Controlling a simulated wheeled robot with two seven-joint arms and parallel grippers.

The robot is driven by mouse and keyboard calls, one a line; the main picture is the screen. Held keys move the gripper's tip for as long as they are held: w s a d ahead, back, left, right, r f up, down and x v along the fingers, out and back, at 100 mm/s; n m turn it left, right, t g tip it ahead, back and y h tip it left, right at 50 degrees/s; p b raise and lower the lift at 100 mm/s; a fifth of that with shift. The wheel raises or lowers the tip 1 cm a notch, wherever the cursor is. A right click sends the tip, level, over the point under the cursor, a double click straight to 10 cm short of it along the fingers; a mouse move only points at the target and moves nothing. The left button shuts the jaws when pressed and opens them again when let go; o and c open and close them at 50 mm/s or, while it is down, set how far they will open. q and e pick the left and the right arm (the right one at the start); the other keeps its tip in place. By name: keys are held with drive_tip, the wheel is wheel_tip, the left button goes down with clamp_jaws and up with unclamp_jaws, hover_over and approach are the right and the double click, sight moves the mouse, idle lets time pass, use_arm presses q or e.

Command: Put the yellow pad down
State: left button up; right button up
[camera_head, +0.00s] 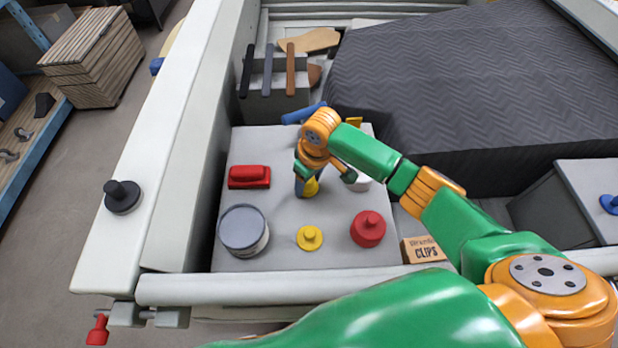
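The yellow pad (310,238), a round disc with a knob on top, sits flat on the grey work surface (290,220) near its front edge. My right gripper (325,178) is above the surface, behind the yellow pad and apart from it. Its two fingers are spread, and I see no pad between them. A blue-grey and yellow item (309,187) stands just below the left finger; whether they touch is unclear. My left gripper is not in view.
A grey-lidded tin (243,230) is left of the yellow pad, and a red knobbed pad (368,229) is right of it. A red block (249,177) lies at the left. A clips box (424,250) is at the front right. A black knobbed pad (122,196) sits on the left ledge.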

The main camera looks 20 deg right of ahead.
sight(313, 187)
drive_tip(key=o, duration=0.4)
drive_tip(key=shift+c, duration=0.2)
drive_tip(key=shift+w+a, duration=0.1)
drive_tip(key=shift+w, duration=0.1)
wheel_tip(313, 187, up, 12)
drive_tip(key=s+d+b, duration=0.1)
drive_tip(key=shift+s+r, duration=0.15)
drive_tip(key=shift+s, duration=0.2)
